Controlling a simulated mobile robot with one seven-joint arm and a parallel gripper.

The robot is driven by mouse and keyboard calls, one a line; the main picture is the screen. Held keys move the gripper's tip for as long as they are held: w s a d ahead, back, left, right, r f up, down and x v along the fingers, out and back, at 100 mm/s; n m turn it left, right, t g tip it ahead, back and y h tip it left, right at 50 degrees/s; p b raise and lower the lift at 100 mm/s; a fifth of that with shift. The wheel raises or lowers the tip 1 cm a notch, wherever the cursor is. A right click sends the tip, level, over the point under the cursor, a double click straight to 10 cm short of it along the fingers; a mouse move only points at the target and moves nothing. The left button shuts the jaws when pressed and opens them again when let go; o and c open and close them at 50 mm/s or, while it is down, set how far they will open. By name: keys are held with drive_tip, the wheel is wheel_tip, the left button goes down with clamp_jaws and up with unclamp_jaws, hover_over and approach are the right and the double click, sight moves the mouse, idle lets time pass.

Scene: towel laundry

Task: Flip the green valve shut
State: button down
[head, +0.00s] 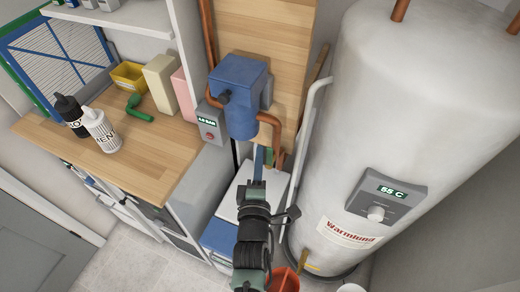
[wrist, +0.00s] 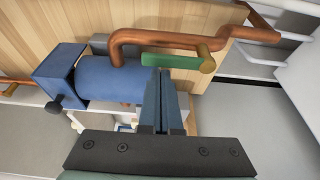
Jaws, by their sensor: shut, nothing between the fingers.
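The green valve handle (wrist: 172,61) shows in the wrist view as a flat green lever. It lies across the picture, with its right end at a brass fitting (wrist: 206,60) beside the copper pipe (wrist: 190,37). In the head view a small green part of the handle (head: 268,156) shows beside my fingers, mostly hidden. My gripper (head: 258,152) is shut and empty, its blue fingers pointing up toward the pipework. In the wrist view my fingertips (wrist: 163,72) meet the handle's lower edge in the picture. I cannot tell if they touch it.
A blue pump unit (head: 240,95) is on the wooden panel, left of the valve. A white water heater (head: 410,110) stands close on the right. A wooden counter (head: 165,150) with bottles is on the left. An orange bucket (head: 284,280) sits on the floor below.

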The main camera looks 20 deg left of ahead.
drive_tip(key=shift+d, duration=0.15)
idle(0.5)
drive_tip(key=shift+d+m+t+b, duration=0.3)
drive_tip(key=shift+m+b, duration=0.35)
drive_tip(key=shift+m, duration=0.05)
drive_tip(key=shift+d, duration=0.1)
drive_tip(key=d+m+b, duration=0.1)
drive_tip(key=m+b, duration=0.1)
drive_tip(key=m+t+b, duration=0.1)
drive_tip(key=m+b, duration=0.1)
drive_tip(key=b, duration=0.1)
drive_tip(key=shift+d+f, duration=0.35)
drive_tip(key=d+f+m+t+h+b, duration=0.1)
drive_tip(key=m+b, duration=0.1)
drive_tip(key=m, duration=0.3)
drive_tip(key=d+f+m+t+h+b, duration=0.1)
drive_tip(key=m+h+b, duration=0.1)
drive_tip(key=m, duration=0.3)
drive_tip(key=d+f+m+t+h+b, duration=0.1)
drive_tip(key=d+m+h+b, duration=0.1)
drive_tip(key=m, duration=0.3)
drive_tip(key=shift+s, duration=0.15)
drive_tip(key=shift+f, duration=0.15)
